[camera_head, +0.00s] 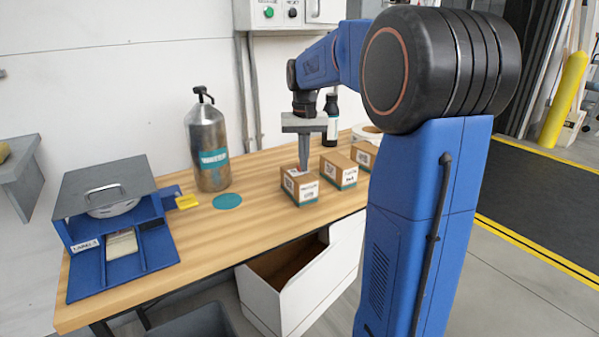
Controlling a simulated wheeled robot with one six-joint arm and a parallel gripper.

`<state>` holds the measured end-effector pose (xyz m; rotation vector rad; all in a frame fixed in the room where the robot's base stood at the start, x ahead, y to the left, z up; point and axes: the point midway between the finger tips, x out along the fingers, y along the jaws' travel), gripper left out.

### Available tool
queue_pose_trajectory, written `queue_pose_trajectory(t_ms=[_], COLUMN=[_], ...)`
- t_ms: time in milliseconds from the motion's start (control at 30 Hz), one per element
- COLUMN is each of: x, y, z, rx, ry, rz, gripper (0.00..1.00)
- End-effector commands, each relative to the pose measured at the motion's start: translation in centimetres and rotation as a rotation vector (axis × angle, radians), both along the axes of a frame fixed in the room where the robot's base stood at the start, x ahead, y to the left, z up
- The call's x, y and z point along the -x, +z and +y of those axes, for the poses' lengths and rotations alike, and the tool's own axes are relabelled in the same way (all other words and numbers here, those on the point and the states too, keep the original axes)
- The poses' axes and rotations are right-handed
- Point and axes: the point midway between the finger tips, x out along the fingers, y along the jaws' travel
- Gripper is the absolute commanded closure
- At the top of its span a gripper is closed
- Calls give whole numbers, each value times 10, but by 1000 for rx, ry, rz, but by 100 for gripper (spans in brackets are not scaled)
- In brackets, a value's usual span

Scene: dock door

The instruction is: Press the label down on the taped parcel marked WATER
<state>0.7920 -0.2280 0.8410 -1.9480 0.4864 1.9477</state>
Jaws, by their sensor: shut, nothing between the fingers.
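Three small brown parcels stand in a row on the wooden bench: a left parcel (299,190), a middle parcel (338,169) and a right parcel (362,154). Each has a white printed patch and a teal band on its front; the print is too small to read, so I cannot tell which is marked WATER. My gripper (303,167) points down, shut and empty, with its tips at the top of the left parcel. A whitish patch with a bit of red shows on that top beside the tips. I cannot tell whether the tips touch it. My arm partly hides the right parcel.
A blue label dispenser (121,222) stands at the bench's left, with a yellow tag (187,201) beside it. A metal canister (209,150) stands behind a teal disc (228,201). A dark bottle (331,118) and a white roll (367,134) are at the back right.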

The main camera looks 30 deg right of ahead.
Motion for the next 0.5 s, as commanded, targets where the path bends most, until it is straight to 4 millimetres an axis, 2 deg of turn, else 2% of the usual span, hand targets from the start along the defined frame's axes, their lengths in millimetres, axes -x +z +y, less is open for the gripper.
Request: queue_pose_trajectory(t_ms=[500], x=[0], y=[32], z=[0], rx=[0], ry=[0], rz=[-1], gripper=[100])
